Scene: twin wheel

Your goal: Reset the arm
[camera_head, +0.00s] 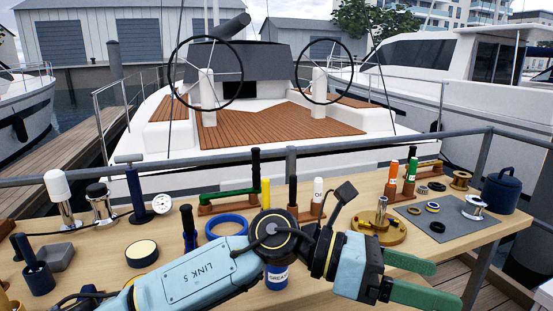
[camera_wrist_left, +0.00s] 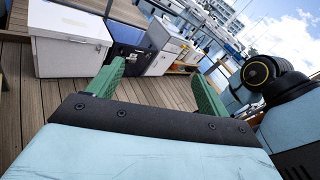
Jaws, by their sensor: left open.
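My left arm comes in from the lower left in the head view and reaches across the front of the workbench. My left gripper (camera_head: 432,280) has green fingers spread apart, pointing right, with nothing between them. It is over the bench's right front edge. In the left wrist view the same gripper (camera_wrist_left: 160,80) is open and empty, its fingers pointing out over wooden decking. My right gripper shows in neither view.
The wooden workbench (camera_head: 480,240) holds several tools. A rail (camera_head: 240,157) runs behind. White boxes (camera_wrist_left: 68,45) stand on the deck.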

